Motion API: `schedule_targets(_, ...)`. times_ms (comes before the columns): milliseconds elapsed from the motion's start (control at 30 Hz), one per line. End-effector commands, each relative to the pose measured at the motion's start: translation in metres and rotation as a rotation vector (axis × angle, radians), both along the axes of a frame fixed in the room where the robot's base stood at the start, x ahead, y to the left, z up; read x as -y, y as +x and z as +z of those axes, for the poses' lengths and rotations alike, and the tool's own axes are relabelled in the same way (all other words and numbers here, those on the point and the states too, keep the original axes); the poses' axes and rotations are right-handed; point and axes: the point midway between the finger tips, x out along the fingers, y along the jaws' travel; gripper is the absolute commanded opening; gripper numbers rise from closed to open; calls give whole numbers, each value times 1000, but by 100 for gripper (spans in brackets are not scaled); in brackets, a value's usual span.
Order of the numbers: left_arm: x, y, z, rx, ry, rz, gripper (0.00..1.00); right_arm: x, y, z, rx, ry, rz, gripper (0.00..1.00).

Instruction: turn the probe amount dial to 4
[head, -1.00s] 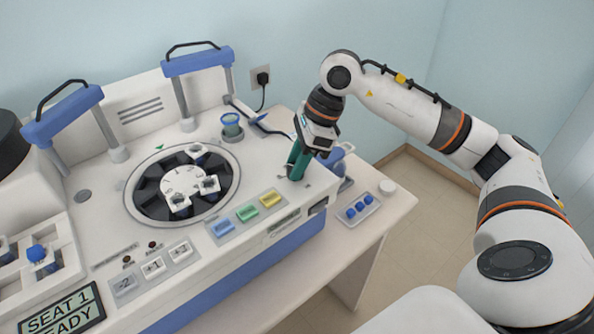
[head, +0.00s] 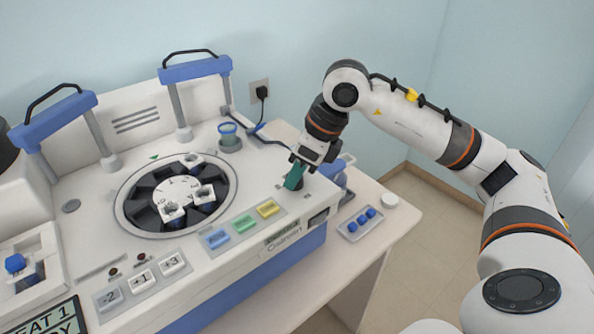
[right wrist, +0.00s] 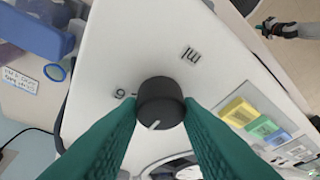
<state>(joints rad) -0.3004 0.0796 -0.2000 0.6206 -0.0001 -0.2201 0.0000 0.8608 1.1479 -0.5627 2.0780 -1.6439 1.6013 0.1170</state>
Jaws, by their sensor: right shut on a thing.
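The probe amount dial (right wrist: 160,104) is a round black knob on the white top of the machine, with a white line on its cap. In the right wrist view the line points down and slightly left. Printed marks stand around it: one like a 6 or 9 (right wrist: 120,93) to the left and one like a 3 (right wrist: 190,55) above right. My right gripper (head: 294,180) has teal fingers, one on each side of the knob, shut on it; they also show in the right wrist view (right wrist: 160,112). In the head view the fingers mostly hide the dial. My left gripper is out of view.
The machine's round carousel (head: 176,190) and blue, green and yellow buttons (head: 243,223) lie left of my right gripper. A blue-rimmed cup (head: 230,137) stands behind.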

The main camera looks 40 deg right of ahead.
Motion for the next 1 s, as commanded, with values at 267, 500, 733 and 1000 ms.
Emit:
schedule_targets(267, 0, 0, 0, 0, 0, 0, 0, 1, 1, 2, 5, 1, -2, 33)
schedule_targets(500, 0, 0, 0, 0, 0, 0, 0, 0, 0, 1, 3, 0, -1, 53)
schedule_targets(733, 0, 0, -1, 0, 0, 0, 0, 1, 0, 4, 3, 0, -1, 53)
schedule_targets(1000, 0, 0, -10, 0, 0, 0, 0, 14, -12, 45, 9, 0, -3, 53)
